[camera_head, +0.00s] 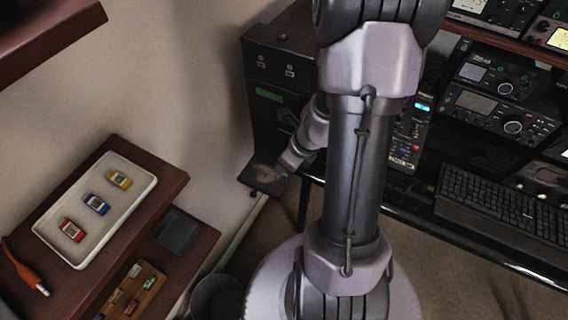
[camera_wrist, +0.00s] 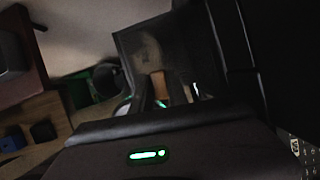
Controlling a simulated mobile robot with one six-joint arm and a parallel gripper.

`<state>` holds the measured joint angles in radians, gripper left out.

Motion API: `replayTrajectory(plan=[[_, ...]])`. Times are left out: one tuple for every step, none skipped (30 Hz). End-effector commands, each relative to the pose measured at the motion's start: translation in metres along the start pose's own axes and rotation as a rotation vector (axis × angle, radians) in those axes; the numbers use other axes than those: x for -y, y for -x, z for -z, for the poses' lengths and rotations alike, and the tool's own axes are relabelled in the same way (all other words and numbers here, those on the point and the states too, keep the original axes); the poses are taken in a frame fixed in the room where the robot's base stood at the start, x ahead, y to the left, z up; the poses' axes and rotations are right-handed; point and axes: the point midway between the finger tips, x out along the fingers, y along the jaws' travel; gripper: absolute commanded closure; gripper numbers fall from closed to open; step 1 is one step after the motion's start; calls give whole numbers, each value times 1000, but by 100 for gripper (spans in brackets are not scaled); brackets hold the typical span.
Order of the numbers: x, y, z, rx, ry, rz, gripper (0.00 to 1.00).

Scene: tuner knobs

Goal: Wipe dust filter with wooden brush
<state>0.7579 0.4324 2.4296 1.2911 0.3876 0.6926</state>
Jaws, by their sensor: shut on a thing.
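The dust filter (camera_head: 264,179) is a dark flat panel with a pale dusty patch, low at the front of a black cabinet (camera_head: 275,75) in the head view. It also shows in the wrist view, at the upper middle (camera_wrist: 135,42), with a greyish smear. My gripper (camera_wrist: 165,98) is shut on the wooden brush (camera_wrist: 158,84), whose brown wood shows between the fingers, pointing towards the filter. In the head view my arm hides the brush and most of the gripper. I cannot tell whether the bristles touch the filter.
A shelf at left holds a white tray (camera_head: 48,233) with red, blue and yellow items. An orange-handled tool (camera_head: 22,265) lies beside it. A dark bin (camera_head: 217,297) stands on the floor. Radio gear and a keyboard (camera_head: 500,205) occupy the desk at right.

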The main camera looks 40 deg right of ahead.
Motion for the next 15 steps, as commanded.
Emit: replayTrajectory(plan=[[0, 13, -5, 0, 0, 0, 100], [0, 17, -7, 0, 0, 0, 100], [0, 22, -9, 0, 0, 0, 100], [0, 25, -10, 0, 0, 0, 100], [0, 27, -11, 1, 0, 0, 100], [0, 28, -12, 1, 0, 0, 100], [0, 27, -12, 0, 0, 0, 100], [0, 26, -11, 0, 0, 0, 100], [0, 25, -11, 0, 0, 0, 100], [0, 25, -10, 0, 0, 0, 100], [0, 24, -10, 0, 0, 0, 100], [0, 24, -10, 0, 0, 0, 100], [0, 25, -10, 0, 0, 0, 100], [0, 26, -11, 0, 0, 0, 100], [0, 28, -12, 0, 0, 0, 100]])
